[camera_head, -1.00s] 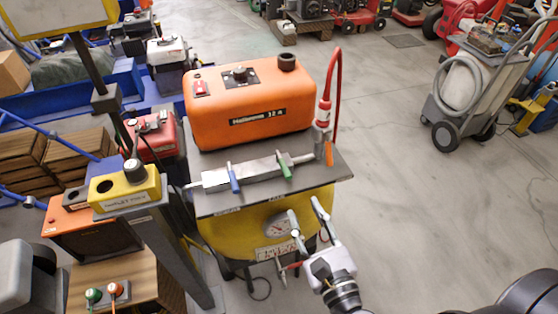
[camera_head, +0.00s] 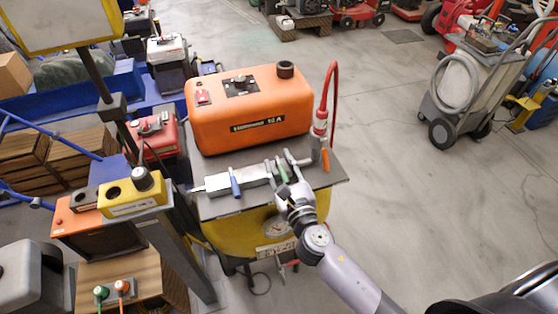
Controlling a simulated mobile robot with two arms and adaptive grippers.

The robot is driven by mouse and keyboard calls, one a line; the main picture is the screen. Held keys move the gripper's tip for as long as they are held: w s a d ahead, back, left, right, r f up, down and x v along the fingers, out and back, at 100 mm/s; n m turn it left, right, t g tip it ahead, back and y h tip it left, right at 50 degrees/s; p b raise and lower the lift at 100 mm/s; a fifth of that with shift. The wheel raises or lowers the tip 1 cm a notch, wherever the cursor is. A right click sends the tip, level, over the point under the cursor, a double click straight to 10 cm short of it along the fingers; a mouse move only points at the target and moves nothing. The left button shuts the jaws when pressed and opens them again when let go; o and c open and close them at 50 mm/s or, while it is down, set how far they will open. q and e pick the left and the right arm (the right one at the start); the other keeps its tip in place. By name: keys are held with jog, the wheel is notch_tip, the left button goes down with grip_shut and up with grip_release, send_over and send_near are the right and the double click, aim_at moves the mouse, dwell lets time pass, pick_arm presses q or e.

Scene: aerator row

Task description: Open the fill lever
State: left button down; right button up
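A manifold block (camera_head: 250,181) lies on the dark plate in front of the orange tank. A blue lever (camera_head: 235,183) and a green lever (camera_head: 282,172) stand on it, and an orange lever (camera_head: 325,159) hangs at the red-hose fitting on the right. I cannot read which one is the fill lever. My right gripper (camera_head: 280,162) is at the green lever, with its fingers apart on either side of it. Whether they touch it is not clear. My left gripper is not in view.
The orange tank (camera_head: 250,108) stands behind the levers, and a red hose (camera_head: 336,95) rises at its right. A yellow box (camera_head: 130,198) on a post stands to the left. The floor on the right is clear up to a wheeled grey machine (camera_head: 455,95).

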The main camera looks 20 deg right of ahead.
jog(key=shift+w, duration=0.3)
jog(key=shift+c, duration=0.4)
grip_shut()
dwell(0.4)
